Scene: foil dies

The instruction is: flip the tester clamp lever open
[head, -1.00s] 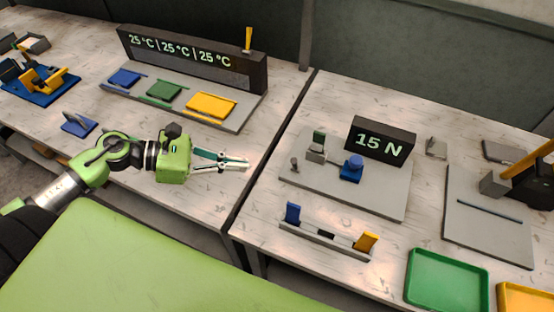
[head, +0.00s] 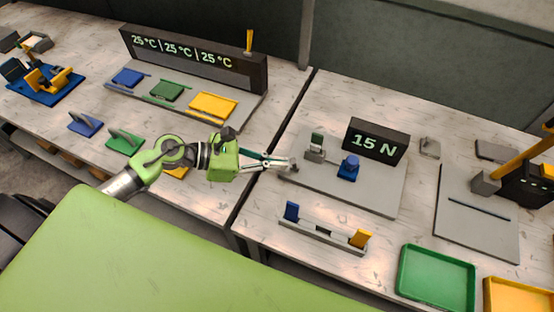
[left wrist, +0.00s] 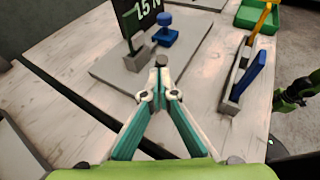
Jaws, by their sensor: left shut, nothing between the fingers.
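The tester is a grey plate (head: 370,196) with a black 15 N display (head: 376,142), a blue knob (head: 349,167) and a grey and green clamp block (head: 315,149).
A rail with blue and yellow end blocks (head: 322,236) lies in front of the plate. A green tray (head: 437,278) and a yellow tray (head: 516,296) are at the lower right. The 25 °C station (head: 188,58) stands on the left table; a gap separates the tables.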

